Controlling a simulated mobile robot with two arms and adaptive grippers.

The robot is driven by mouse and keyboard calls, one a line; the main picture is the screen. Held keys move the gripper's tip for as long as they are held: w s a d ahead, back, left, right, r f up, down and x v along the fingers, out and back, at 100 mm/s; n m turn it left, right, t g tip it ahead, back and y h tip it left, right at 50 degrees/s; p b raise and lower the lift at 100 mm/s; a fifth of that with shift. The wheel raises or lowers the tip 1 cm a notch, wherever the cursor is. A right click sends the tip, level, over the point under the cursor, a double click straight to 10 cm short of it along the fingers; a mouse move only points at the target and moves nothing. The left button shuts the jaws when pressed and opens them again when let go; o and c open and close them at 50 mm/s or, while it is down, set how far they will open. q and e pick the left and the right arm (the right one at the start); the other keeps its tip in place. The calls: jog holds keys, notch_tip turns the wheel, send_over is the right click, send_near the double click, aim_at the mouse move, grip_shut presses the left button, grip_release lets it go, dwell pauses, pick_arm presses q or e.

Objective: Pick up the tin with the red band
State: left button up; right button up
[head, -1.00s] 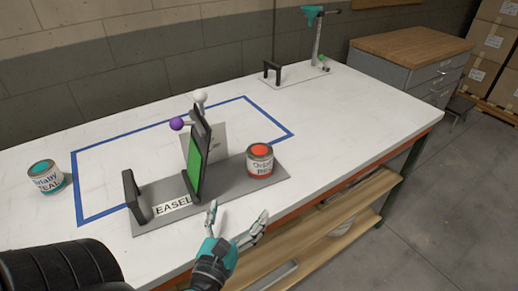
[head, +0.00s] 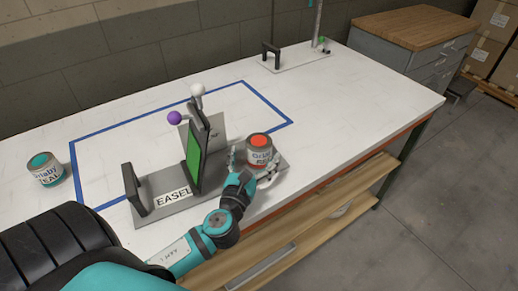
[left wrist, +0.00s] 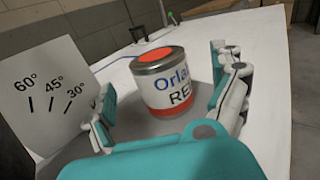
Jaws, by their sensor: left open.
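The tin with the red band (head: 259,150) stands upright on the right end of the grey easel base. It has a red-orange top and a white label with blue and dark letters. In the left wrist view the tin (left wrist: 160,83) stands between the two fingers of my open left gripper. The fingers (left wrist: 168,100) lie to either side with gaps to the tin. In the head view my left gripper (head: 254,170) is at the tin's near side. My right gripper is not in view.
The easel base (head: 158,218) carries a black upright with a green panel (head: 193,157), a black handle (head: 134,189) and an angle card (left wrist: 47,97) beside the left finger. A teal tin (head: 45,169) stands at the far left. A second stand (head: 290,62) is at the back. The tabletop's right part is clear.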

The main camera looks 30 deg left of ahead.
aim_at(259, 145)
pick_arm(q)
jog(key=p+x, duration=0.1)
jog(key=x, duration=0.4)
jog(key=shift+a+f, duration=0.15)
jog(key=c, duration=1.4)
